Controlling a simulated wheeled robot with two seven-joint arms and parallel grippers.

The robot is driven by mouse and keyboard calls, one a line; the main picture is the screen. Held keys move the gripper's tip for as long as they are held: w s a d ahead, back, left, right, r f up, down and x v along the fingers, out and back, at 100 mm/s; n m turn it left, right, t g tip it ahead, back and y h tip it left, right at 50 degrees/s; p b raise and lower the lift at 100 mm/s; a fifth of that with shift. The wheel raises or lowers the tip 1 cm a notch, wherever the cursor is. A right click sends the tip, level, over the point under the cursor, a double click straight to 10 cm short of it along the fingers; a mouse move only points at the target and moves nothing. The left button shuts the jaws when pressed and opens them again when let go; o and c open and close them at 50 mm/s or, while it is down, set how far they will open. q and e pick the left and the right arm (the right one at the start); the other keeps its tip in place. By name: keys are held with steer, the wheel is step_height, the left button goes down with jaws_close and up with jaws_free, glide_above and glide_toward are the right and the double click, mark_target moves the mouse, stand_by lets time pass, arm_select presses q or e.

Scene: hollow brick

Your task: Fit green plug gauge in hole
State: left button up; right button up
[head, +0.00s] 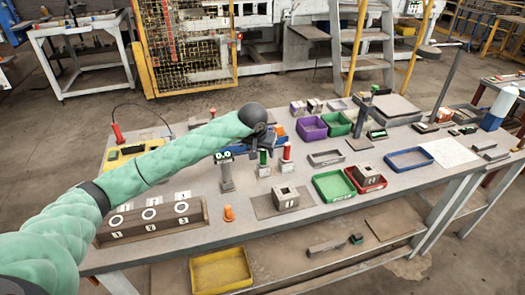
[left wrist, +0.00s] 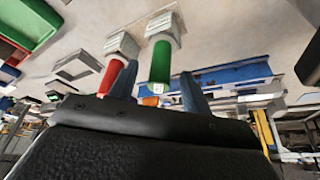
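The green plug gauge (head: 263,158) stands upright in a small pale block (head: 263,171) near the middle of the table. My left gripper (head: 263,148) is just above it, pointing down. In the left wrist view, the green gauge (left wrist: 160,66) lies between the two open fingers (left wrist: 160,88), with a visible gap on each side. The red plug gauge (head: 287,152) stands in its own block to the right; it also shows in the left wrist view (left wrist: 111,77). A hollow grey brick (head: 286,197) marked 1, with a hole in its top, sits on a dark mat in front. My right gripper is out of view.
Green (head: 334,186) and red (head: 367,180) trays lie right of the brick. A grey pillar with a green-eyed top (head: 226,172) stands left of the gauges. An orange piece (head: 229,213) and a box with numbered rings (head: 152,222) are in front left.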

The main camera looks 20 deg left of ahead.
arm_select(q)
steer(key=shift+s+r+b, duration=0.15)
steer(key=shift+r+b, duration=0.15)
steer(key=shift+r, duration=0.05)
steer(key=b+v, duration=0.2)
steer(key=v, duration=0.5)
